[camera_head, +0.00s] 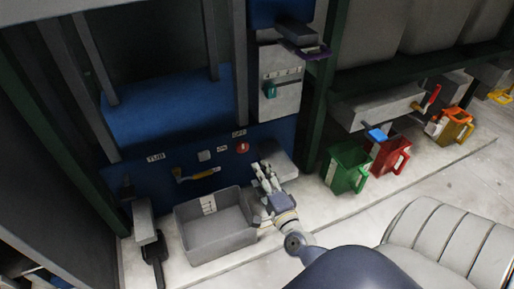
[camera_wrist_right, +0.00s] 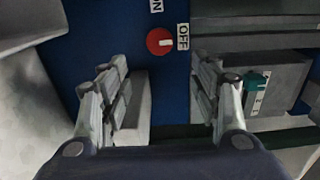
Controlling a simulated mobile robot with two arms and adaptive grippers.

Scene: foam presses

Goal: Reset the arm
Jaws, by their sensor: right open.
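My right gripper (camera_head: 265,178) is open and empty in front of the blue press panel, between the grey bin and the grey ledge. Its two spread fingers (camera_wrist_right: 160,95) also show in the right wrist view. A red round switch (camera_head: 242,147) sits on the panel just above and left of the gripper; it also shows in the right wrist view (camera_wrist_right: 159,41), beside an OFF label (camera_wrist_right: 182,37). The gripper is apart from the switch. My left gripper is not in view.
An empty grey bin (camera_head: 184,215) stands left of my right gripper. A yellow-handled lever (camera_head: 196,175) is on the panel. A control box with a teal knob (camera_head: 270,89) is above. Green (camera_head: 347,183) and red (camera_head: 377,171) jugs stand on the right. Floor between is clear.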

